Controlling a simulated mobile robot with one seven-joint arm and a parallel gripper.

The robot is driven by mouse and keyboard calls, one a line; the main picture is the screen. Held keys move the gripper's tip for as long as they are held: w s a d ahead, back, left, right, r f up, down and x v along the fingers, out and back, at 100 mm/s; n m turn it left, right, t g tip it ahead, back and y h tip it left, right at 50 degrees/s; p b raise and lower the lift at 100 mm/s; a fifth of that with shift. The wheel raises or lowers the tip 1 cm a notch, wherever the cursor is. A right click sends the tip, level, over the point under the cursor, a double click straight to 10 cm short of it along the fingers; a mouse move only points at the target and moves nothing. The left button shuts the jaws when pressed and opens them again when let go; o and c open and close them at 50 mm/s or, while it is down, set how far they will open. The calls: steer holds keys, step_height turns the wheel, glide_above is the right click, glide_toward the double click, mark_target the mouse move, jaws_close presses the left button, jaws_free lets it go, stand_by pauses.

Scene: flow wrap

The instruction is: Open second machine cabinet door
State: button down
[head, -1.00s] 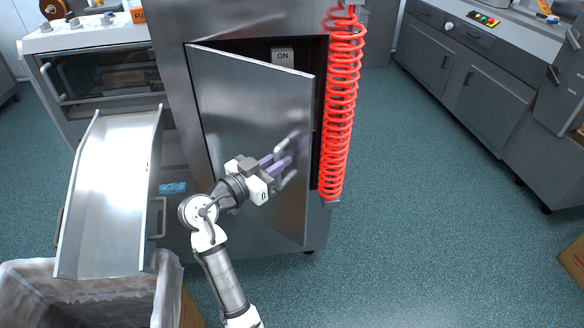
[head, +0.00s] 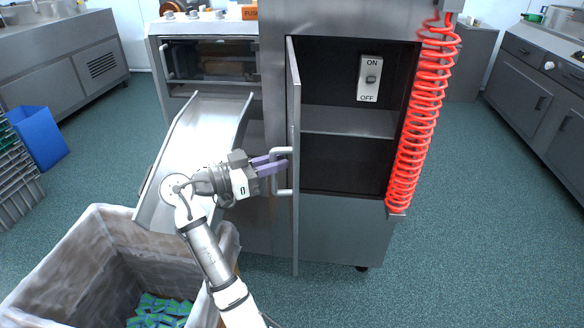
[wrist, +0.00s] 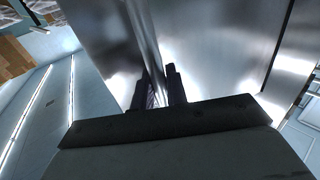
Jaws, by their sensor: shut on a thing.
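The cabinet door (head: 295,235) stands wide open on its left side, seen nearly edge-on in the head view. Its pale D-shaped handle (head: 282,192) is on the left face of the door. My gripper (head: 280,163), with purple fingers, is shut on the handle from the left. In the wrist view the dark fingers (wrist: 160,88) reach toward the shiny metal door (wrist: 215,45); the grip itself is hard to make out there. The open cabinet shows a dark interior, a shelf (head: 350,122) and an ON/OFF switch (head: 370,78).
A red coiled hose (head: 418,125) hangs by the cabinet's right edge. A metal chute (head: 200,120) and a lined bin (head: 60,265) with green-blue packets stand left, close to my arm. The floor (head: 470,220) at right is clear.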

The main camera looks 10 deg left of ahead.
steer(key=shift+s+a, duration=0.1)
steer(key=shift+a, duration=0.55)
steer(key=shift+f, duration=0.1)
steer(key=c, duration=1.5)
jaws_free()
steer(key=b+v, duration=0.1)
steer(key=v, duration=1.3)
steer(key=shift+b, duration=0.3)
steer(key=shift+d, duration=0.1)
